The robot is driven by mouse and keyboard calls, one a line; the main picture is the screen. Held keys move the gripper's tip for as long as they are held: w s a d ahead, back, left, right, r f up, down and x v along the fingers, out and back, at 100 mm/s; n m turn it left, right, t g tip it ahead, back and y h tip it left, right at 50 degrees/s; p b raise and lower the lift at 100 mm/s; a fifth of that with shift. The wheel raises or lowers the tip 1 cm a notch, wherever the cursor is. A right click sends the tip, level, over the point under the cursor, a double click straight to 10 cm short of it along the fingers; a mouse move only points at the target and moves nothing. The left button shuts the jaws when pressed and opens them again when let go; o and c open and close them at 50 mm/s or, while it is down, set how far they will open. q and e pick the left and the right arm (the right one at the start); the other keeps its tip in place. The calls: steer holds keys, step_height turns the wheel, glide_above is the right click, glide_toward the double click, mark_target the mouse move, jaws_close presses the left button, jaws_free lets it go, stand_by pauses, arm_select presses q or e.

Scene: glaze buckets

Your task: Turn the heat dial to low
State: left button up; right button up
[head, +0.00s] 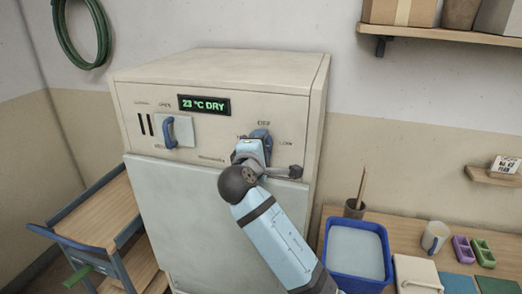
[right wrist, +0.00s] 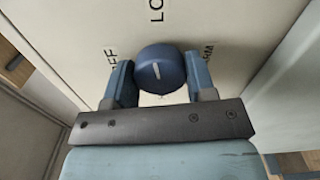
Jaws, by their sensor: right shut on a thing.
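Parts of other labels show left and right of the dial. In the head view my right gripper (head: 259,142) mostly covers the dial. My left gripper is not in view.
A display (head: 204,105) reads "23 °C DRY". A blue handle (head: 169,134) sits on a plate left of the dial. A wooden cart (head: 95,215) stands left. A blue tub (head: 357,279) and several small items stand on the table at right.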

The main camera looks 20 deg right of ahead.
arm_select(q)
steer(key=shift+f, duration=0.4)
arm_select(e)
steer(key=shift+f+m, duration=0.15)
steer(key=shift+m, duration=0.45)
arm_select(q)
steer(key=shift+b, duration=0.35)
arm_select(e)
steer(key=o, duration=0.9)
